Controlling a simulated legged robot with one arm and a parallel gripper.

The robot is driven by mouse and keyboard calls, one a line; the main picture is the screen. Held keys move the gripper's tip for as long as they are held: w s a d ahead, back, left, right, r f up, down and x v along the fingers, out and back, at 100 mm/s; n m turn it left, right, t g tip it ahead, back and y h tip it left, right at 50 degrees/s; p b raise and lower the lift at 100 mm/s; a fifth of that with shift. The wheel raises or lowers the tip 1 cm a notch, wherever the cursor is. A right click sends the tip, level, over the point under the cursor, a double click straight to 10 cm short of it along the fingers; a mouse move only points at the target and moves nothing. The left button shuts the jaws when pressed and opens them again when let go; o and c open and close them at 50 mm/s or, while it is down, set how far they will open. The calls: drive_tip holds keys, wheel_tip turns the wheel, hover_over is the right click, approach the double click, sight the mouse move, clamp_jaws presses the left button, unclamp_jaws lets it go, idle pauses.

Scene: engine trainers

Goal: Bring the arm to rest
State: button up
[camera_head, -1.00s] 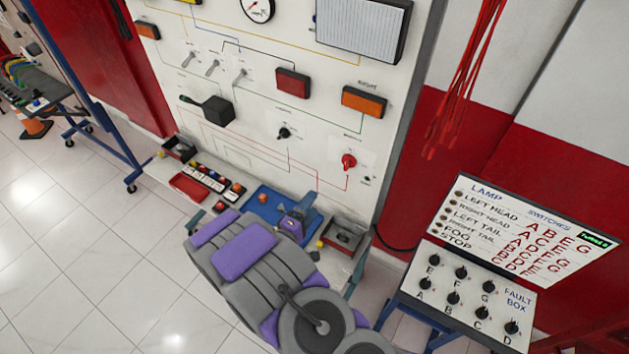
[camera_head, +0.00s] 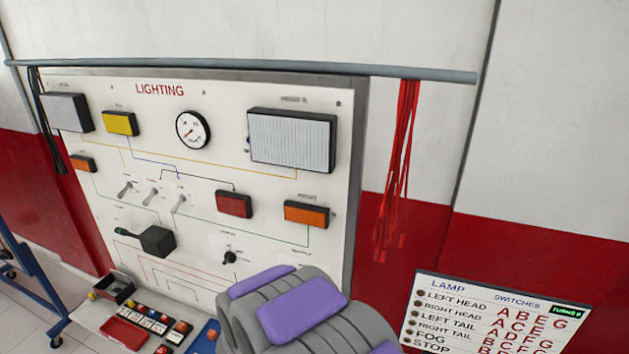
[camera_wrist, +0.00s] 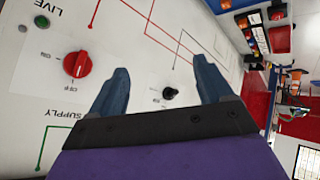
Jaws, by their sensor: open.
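My gripper (camera_wrist: 162,88) shows in the wrist view with its two blue fingers spread apart and nothing between them. It is in front of the white lighting board (camera_wrist: 120,60), with a black knob (camera_wrist: 169,93) visible beyond the gap between the fingers. A red supply knob (camera_wrist: 76,64) is to the left of the fingers. In the head view my grey and purple arm fills the bottom middle, in front of the lower part of the lighting board (camera_head: 100,190). The gripper itself is out of sight there.
Red cables (camera_head: 395,170) hang beside the board. A shelf (camera_head: 95,317) with a red tray (camera_head: 124,333) and several small parts runs below the board. A blue trolley frame (camera_head: 30,280) is at the far left.

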drive_tip(key=s+d+r+m+g+b, duration=0.1)
drive_tip(key=s+d+m+g+b, duration=0.1)
drive_tip(key=s+d, duration=0.7)
drive_tip(key=s+d+r+m+g+h+b, duration=0.1)
drive_tip(key=s+d+r+m+g+b, duration=0.1)
drive_tip(key=s+d, duration=0.8)
drive_tip(key=s+d+r+m+g+b, duration=0.2)
drive_tip(key=s+d+g+b, duration=0.3)
drive_tip(key=s+d, duration=0.5)
drive_tip(key=s+m+g, duration=0.1)
drive_tip(key=s+g, duration=0.1)
drive_tip(key=s, duration=0.6)
drive_tip(key=shift+s+r+m+b, duration=0.25)
drive_tip(key=shift+s+m+b, duration=0.1)
drive_tip(key=shift+s+m, duration=0.05)
drive_tip(key=shift+c, duration=0.3)
